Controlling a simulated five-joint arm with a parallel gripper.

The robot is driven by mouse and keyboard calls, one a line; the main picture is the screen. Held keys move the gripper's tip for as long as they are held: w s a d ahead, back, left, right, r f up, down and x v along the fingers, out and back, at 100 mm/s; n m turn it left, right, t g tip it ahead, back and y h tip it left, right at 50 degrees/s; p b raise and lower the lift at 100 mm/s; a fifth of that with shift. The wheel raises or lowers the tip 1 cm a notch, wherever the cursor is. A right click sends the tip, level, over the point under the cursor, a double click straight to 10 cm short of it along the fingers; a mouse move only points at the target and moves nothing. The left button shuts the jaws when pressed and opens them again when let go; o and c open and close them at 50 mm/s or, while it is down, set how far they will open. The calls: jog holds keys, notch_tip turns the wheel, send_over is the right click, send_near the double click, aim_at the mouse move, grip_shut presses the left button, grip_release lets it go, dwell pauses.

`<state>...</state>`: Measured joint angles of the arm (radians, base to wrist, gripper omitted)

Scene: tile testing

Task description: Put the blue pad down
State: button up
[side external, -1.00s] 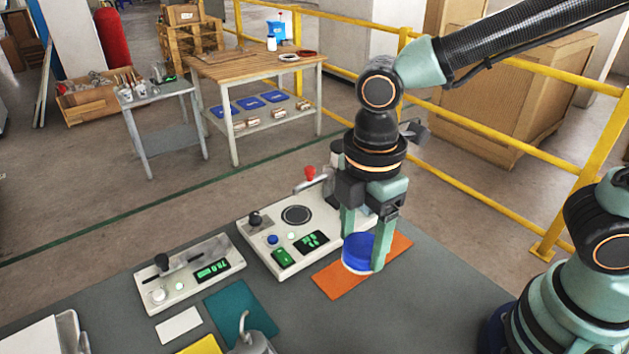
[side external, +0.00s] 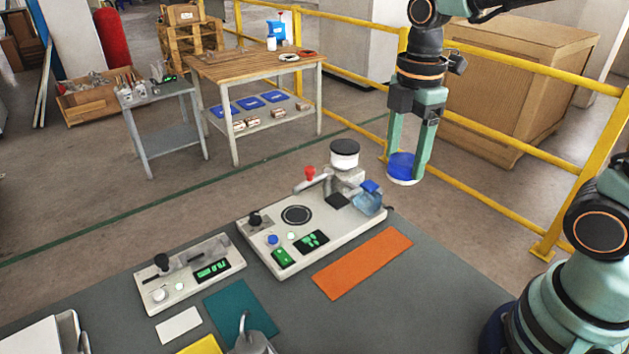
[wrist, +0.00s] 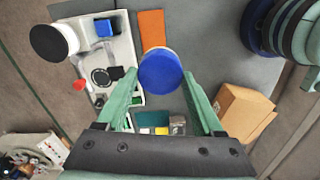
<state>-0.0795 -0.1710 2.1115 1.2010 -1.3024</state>
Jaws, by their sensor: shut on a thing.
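The blue pad (side external: 402,167) is a round blue piece with a pale lower edge. My gripper (side external: 406,165) is shut on it and holds it in the air, well above the table and apart from everything below. In the wrist view the blue pad (wrist: 160,72) shows as a blue disc between the two green fingers of my gripper (wrist: 158,90). The orange mat (side external: 362,263) lies flat and bare on the grey table at the right of the larger test machine.
The larger white machine (side external: 262,228) has a round black plate (side external: 297,215), a red knob and a tall black-topped cylinder (side external: 344,153). A smaller machine (side external: 190,272) stands left. A teal mat (side external: 240,308) and a kettle-like item lie in front. Yellow railing (side external: 490,205) runs behind.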

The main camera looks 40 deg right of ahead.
jog(key=shift+d, duration=0.5)
jog(key=shift+d+f, duration=0.15)
jog(key=shift+f, duration=0.25)
notch_tip(320, 180, down, 19)
jog(key=shift+w+f, duration=0.1)
jog(key=shift+f, duration=0.1)
jog(key=o, duration=1.4)
